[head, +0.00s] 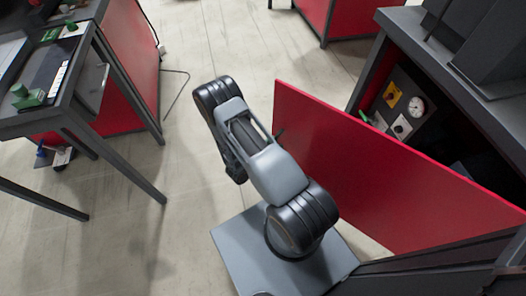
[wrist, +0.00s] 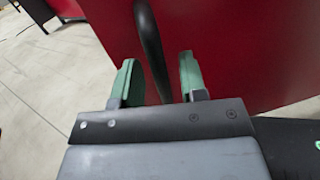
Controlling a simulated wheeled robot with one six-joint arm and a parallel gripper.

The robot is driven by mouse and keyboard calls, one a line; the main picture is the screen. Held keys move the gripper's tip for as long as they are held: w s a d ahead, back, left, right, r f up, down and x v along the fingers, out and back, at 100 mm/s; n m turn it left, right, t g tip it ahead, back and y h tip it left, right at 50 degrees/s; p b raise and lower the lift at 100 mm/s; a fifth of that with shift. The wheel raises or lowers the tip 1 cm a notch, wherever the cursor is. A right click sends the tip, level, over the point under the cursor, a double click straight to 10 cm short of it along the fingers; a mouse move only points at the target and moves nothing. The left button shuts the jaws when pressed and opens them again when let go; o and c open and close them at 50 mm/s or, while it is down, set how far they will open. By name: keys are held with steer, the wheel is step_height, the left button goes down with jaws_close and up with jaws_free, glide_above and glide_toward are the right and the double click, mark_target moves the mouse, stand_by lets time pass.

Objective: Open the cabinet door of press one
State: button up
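The red cabinet door (head: 350,165) stands swung wide open from the dark grey press cabinet (head: 440,60), and the inside of the cabinet shows behind it. In the wrist view, the red door panel (wrist: 235,45) fills the upper right. A dark vertical bar handle (wrist: 148,35) runs down between the two green fingers of my gripper (wrist: 158,62). The fingers are apart, with a gap on each side of the handle. In the head view, my arm hides the gripper and most of the handle.
Open floor (head: 130,240) lies left of my base.

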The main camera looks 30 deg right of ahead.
steer(key=s+a+p, duration=0.1)
steer(key=s+a, duration=0.1)
steer(key=a, duration=1.1)
steer(key=shift+s, duration=0.15)
